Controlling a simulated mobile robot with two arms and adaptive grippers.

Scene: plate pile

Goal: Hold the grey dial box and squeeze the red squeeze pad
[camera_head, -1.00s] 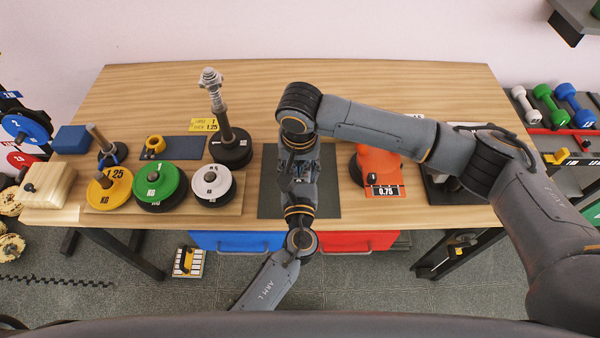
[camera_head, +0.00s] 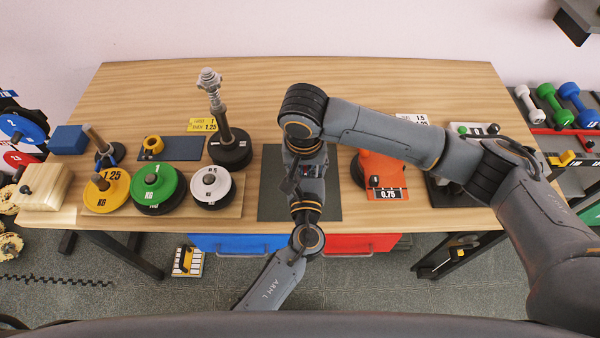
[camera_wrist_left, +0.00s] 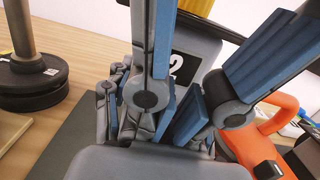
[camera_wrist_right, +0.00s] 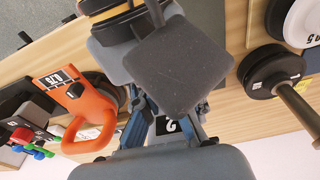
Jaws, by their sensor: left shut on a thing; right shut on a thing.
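My right gripper (camera_head: 306,168) meets my left gripper over the dark mat (camera_head: 270,195) at the middle of the table. In the head view the arms cover what lies between their fingertips. The right wrist view shows fingers (camera_wrist_right: 165,125) beside the same kind of label, under a dark grey block. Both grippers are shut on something. I cannot make out the grey dial box or the red squeeze pad there.
An orange handled weight marked 0.75 (camera_head: 380,172) stands right of the mat.

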